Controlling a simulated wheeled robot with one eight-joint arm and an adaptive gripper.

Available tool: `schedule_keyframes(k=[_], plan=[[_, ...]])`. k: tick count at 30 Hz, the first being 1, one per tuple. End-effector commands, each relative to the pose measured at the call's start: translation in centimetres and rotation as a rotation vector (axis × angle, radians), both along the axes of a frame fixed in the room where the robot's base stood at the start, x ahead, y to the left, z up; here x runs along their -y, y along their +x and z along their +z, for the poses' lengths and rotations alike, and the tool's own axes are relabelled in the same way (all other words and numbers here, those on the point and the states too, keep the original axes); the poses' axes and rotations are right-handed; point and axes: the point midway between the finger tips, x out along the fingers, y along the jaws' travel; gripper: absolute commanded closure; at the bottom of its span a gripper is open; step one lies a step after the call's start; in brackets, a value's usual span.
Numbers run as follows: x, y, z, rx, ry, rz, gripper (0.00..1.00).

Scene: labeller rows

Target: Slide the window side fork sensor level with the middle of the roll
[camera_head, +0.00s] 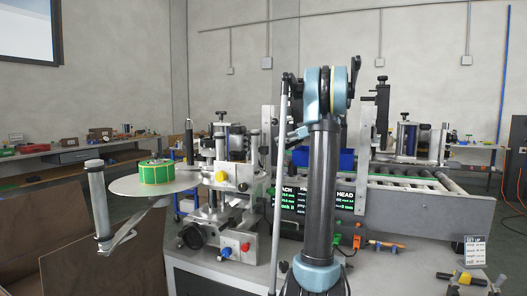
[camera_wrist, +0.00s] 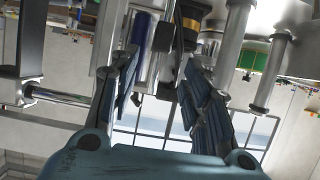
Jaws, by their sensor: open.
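The roll of green labels (camera_head: 155,172) lies on a pale round disc (camera_head: 188,180) at the left labeller, the one on the window's side in the head view. That labeller (camera_head: 222,180) is a grey metal unit with yellow, red and blue knobs. I cannot pick out its fork sensor for certain. In the wrist view my gripper (camera_wrist: 162,72) is open, its two dark fingers apart with no object clearly held. A black part with a gold band (camera_wrist: 190,22) and a blue cylinder (camera_wrist: 143,30) show beyond the fingers. My arm hides part of the head view's middle.
A roller conveyor (camera_head: 420,190) runs to the right, with a second labeller (camera_head: 408,138) behind it. Loose tools (camera_head: 462,277) and a small card (camera_head: 474,250) are at the front right. Brown panels (camera_head: 45,225) stand at left.

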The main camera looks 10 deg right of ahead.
Motion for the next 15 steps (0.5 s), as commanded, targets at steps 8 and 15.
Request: schedule_keyframes(k=[8,15], plan=[[-4.1,2.3,-1.9,0.000,0.000,0.002,0.57],[-7.1,4.0,-3.4,-0.001,0.000,0.002,0.57]])
